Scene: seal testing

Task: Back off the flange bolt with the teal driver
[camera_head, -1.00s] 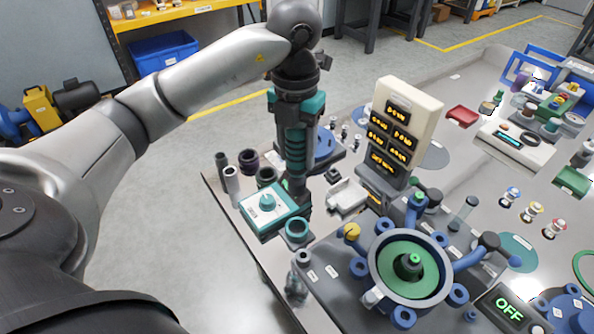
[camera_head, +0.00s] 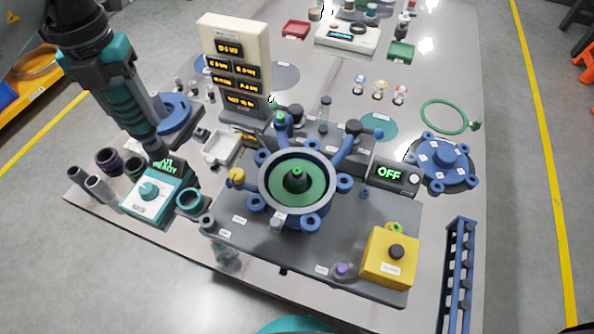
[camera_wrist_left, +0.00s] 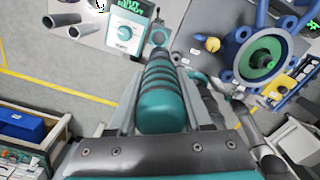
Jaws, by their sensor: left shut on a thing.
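The teal driver (camera_head: 128,104), with a ribbed teal and black body, is tilted down and right in the head view. My left gripper (camera_head: 112,82) is shut on it; in the left wrist view its fingers flank the handle (camera_wrist_left: 162,105). The driver's lower end shows by the teal dial box (camera_head: 155,192), and I cannot tell if they touch. The round blue flange fixture (camera_head: 318,204), with a green inside and several blue lugs around it, stands to the right, apart from the driver. I cannot tell which fastener is the flange bolt. My right gripper is not in view.
A display tower (camera_head: 236,58) stands behind the fixture. A yellow button box (camera_head: 388,262) is at its front right, an OFF display (camera_head: 388,175) and a blue lid (camera_head: 443,160) to its right. Dark and grey cylinders (camera_head: 103,190) stand at the left table edge.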

